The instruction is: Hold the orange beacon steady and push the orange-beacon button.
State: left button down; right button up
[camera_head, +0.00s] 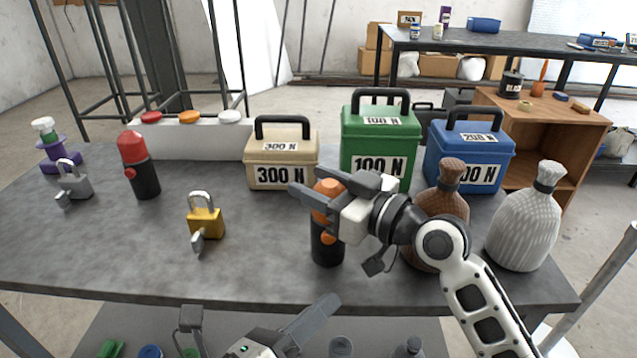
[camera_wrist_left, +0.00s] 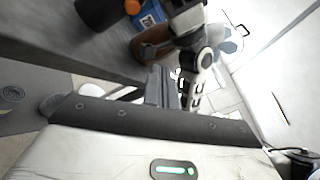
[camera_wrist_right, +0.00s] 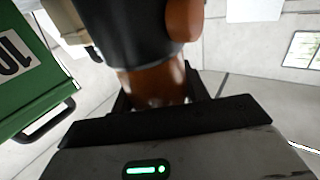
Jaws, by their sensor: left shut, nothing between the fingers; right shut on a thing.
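The orange beacon (camera_head: 327,247) stands on the table, with a black body, an orange dome and an orange side button (camera_head: 328,238) facing the front edge. My right gripper (camera_head: 320,192) is shut on the dome. The right wrist view shows the dome (camera_wrist_right: 158,84) between the fingers, with the black body and button (camera_wrist_right: 184,18) beyond. My left gripper (camera_head: 322,308) is shut and empty in front of the table edge, below and apart from the beacon. In the left wrist view its fingers (camera_wrist_left: 163,86) are together, and the button (camera_wrist_left: 132,6) shows at the top edge.
A red beacon (camera_head: 142,170), a gold padlock (camera_head: 205,222) and a grey padlock (camera_head: 74,184) are to the left. Tan (camera_head: 283,160), green (camera_head: 380,140) and blue (camera_head: 468,155) boxes stand behind. Brown (camera_head: 448,205) and white (camera_head: 525,222) bottles stand right. The table front left of the beacon is clear.

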aim_at(329, 238)
pick_arm(q)
jog(key=shift+m+g+h, duration=0.3)
jog(key=shift+g+h, duration=0.1)
jog(key=shift+w+r, duration=0.1)
jog(key=shift+w, duration=4.1)
jog(key=shift+w, duration=0.45)
jog(key=shift+s, duration=0.45)
